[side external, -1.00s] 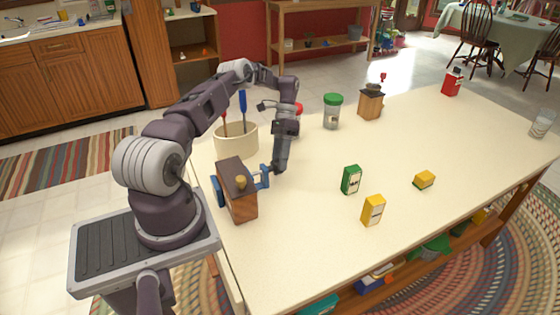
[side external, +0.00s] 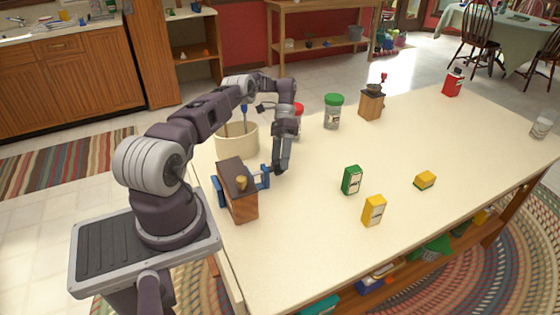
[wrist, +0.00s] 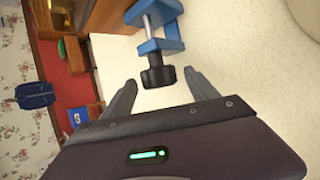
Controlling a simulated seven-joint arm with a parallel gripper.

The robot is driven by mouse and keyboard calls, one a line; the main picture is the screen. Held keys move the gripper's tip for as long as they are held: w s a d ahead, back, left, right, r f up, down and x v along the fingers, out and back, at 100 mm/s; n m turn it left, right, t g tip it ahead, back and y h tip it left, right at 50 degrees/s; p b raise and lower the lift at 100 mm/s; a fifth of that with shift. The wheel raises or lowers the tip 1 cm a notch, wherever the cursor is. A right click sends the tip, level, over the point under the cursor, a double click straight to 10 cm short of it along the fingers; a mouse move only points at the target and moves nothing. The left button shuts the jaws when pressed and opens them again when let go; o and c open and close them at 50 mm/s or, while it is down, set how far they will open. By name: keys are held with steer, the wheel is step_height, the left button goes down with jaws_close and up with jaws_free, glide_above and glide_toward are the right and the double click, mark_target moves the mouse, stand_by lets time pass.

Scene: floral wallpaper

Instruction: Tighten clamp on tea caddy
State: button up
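The tea caddy (side external: 240,198) is a wooden box with a dark lid and a brass-coloured knob, upright near the table's left edge. A blue clamp (side external: 220,190) sits across it, with bars showing on both sides. In the wrist view the clamp (wrist: 160,42) has a metal screw ending in a black knob (wrist: 158,75), beside the caddy's wooden side (wrist: 104,14). My gripper (wrist: 160,80) is open, with one finger on each side of the black knob and visible gaps between. In the side view my gripper (side external: 277,169) points down just right of the clamp.
A cream crock (side external: 236,142) with tools stands behind the caddy. A green-lidded jar (side external: 333,112) and a wooden grinder (side external: 371,104) stand farther back.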

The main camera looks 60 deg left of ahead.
step_height(320, 180, up, 10)
stand_by(0.5)
